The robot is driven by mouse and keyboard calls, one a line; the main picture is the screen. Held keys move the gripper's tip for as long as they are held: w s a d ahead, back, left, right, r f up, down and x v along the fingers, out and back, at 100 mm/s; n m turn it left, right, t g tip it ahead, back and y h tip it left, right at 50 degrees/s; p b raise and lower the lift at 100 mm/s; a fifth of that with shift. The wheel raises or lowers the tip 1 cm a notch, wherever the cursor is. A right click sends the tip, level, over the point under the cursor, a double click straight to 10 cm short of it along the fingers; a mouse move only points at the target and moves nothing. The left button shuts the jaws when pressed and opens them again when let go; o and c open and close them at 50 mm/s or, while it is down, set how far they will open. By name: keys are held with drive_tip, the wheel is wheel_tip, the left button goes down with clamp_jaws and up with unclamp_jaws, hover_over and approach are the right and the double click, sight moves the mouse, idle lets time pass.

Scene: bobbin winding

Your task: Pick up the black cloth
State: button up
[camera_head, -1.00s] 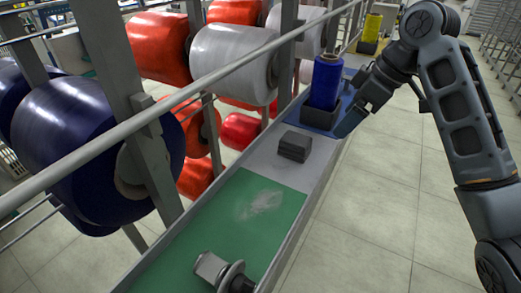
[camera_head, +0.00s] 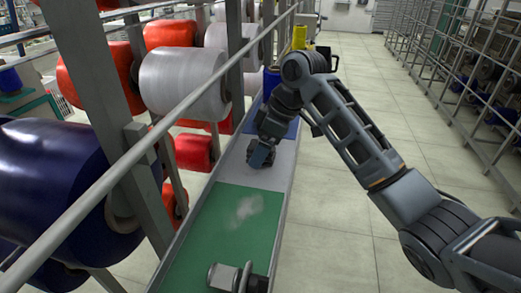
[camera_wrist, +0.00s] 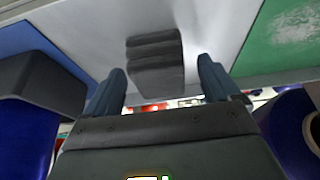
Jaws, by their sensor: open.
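The black cloth (camera_wrist: 154,62) is a dark, folded, block-like bundle on the grey part of the shelf in the wrist view. My gripper (camera_wrist: 163,68) is open, with its two bluish fingers to the left and right of the cloth in that view. The cloth appears between the fingertips and beyond them, and I see no contact. In the head view my gripper (camera_head: 262,154) points down over the grey section and covers most or all of the cloth there.
A green mat (camera_head: 222,232) with a whitish patch lies in front, with a metal fitting (camera_head: 232,277) at its near end. A blue spool (camera_head: 271,80) stands behind my arm, with a yellow spool (camera_head: 299,37) farther back. A rail (camera_head: 160,128) and large rolls border the left. Open floor lies right.

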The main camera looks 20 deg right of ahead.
drive_tip(key=shift+w+a+f, duration=0.1)
drive_tip(key=shift+f, duration=0.3)
drive_tip(key=c, duration=1)
drive_tip(key=shift+r, duration=0.1)
drive_tip(key=shift+c, duration=0.2)
drive_tip(key=shift+r, duration=0.45)
drive_tip(key=r, duration=0.2)
drive_tip(key=r+b, duration=0.1)
drive_tip(key=shift+d+r, duration=0.2)
drive_tip(key=shift+d, duration=0.1)
drive_tip(key=s+d+r, duration=0.6)
drive_tip(key=s+d, duration=0.1)
drive_tip(key=d, duration=0.1)
drive_tip(key=shift+d+r+p, duration=0.3)
drive_tip(key=shift+d+p, duration=0.1)
